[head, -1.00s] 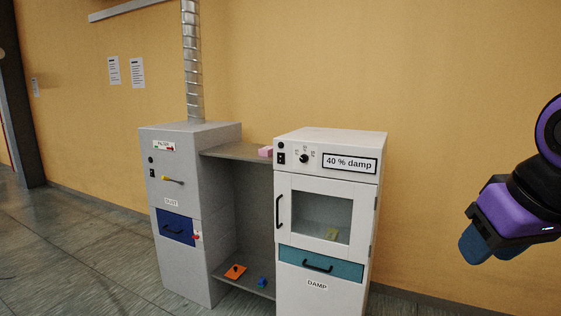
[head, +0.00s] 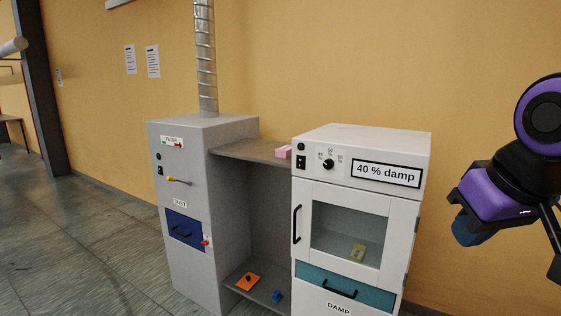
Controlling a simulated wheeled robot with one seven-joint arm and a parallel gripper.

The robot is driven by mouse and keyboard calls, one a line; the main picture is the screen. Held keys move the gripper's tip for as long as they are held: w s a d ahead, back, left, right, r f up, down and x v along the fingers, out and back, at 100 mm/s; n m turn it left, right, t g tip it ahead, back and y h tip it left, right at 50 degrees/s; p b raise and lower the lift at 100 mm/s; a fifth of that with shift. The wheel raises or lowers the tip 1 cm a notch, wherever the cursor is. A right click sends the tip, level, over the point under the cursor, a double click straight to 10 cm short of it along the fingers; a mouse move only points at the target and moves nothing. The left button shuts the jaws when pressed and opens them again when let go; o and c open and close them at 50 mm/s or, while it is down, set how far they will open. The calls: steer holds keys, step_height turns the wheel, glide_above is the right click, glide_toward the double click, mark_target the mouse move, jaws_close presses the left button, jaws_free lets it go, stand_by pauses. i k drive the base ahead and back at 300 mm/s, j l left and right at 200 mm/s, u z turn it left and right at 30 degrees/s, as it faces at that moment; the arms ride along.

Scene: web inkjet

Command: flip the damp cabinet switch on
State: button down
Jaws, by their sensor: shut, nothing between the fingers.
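The white damp cabinet (head: 415,225) stands right of centre, with a "40 % damp" label on its top panel. Its small black rocker switch (head: 301,162) is at the panel's left end, below a round black button; I cannot tell its position. A black dial (head: 328,165) sits to the right of it. The glass door (head: 346,236) and the teal drawer (head: 345,287) below are shut. My gripper (head: 466,231) is at the right, shut and empty, apart from the cabinet and pointing down; its fingertips are partly hidden by its body.
A grey dust cabinet (head: 183,255) with a yellow-tipped lever (head: 178,180) and blue drawer (head: 184,229) stands to the left. A shelf unit (head: 240,152) between holds a pink block (head: 284,152), an orange piece (head: 248,281) and a blue piece (head: 277,296). The floor at left is free.

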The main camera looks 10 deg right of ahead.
mark_target(300, 164)
steer(key=i+l+u, duration=0.5)
steer(key=i+l, duration=0.75)
